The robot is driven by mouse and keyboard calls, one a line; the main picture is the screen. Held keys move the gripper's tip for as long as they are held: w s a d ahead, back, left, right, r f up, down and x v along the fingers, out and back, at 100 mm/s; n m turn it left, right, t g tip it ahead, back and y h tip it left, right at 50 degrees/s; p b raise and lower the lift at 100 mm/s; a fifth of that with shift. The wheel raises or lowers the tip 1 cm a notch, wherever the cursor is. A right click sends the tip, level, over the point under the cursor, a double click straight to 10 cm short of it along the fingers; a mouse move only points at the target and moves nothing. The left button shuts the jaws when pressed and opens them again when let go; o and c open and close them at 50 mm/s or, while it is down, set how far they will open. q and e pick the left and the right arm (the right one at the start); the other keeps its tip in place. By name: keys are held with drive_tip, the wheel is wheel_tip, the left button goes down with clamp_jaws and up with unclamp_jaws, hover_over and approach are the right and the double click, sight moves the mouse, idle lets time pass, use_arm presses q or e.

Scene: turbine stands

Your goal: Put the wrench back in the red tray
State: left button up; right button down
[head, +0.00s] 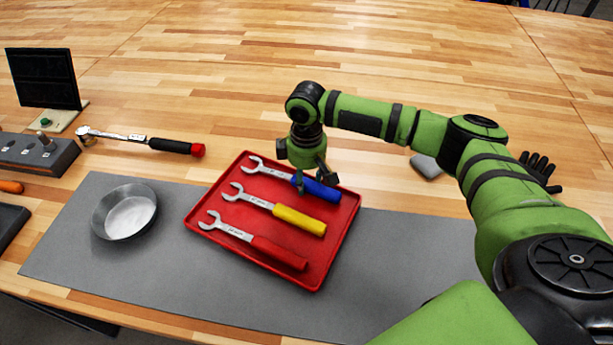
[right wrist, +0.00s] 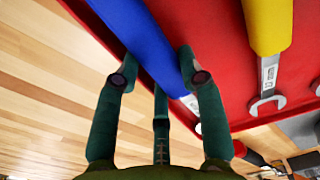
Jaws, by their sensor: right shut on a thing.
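The wrench with the blue handle (head: 318,189) is over the far part of the red tray (head: 220,245), its open jaw pointing left. My right gripper (head: 312,180) is shut on its blue handle. In the right wrist view the blue handle (right wrist: 150,40) passes between the fingers, just inside the tray's rim. I cannot tell whether the wrench touches the tray floor. A yellow-handled wrench (head: 298,219) and a red-handled wrench (head: 278,253) lie roughly parallel to it in the tray. My left gripper is not in view.
The tray stands on a grey mat (head: 400,265). A round metal dish (head: 125,212) is left of it. A ratchet with a black and red handle (head: 170,146) lies behind the dish. Black gloves (head: 538,168) lie at the right. The back of the wooden table is clear.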

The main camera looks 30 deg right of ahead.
drive_tip(key=shift+f, duration=0.15)
drive_tip(key=c, duration=0.7)
unclamp_jaws()
drive_tip(key=shift+o, duration=0.3)
drive_tip(key=shift+o, duration=0.6)
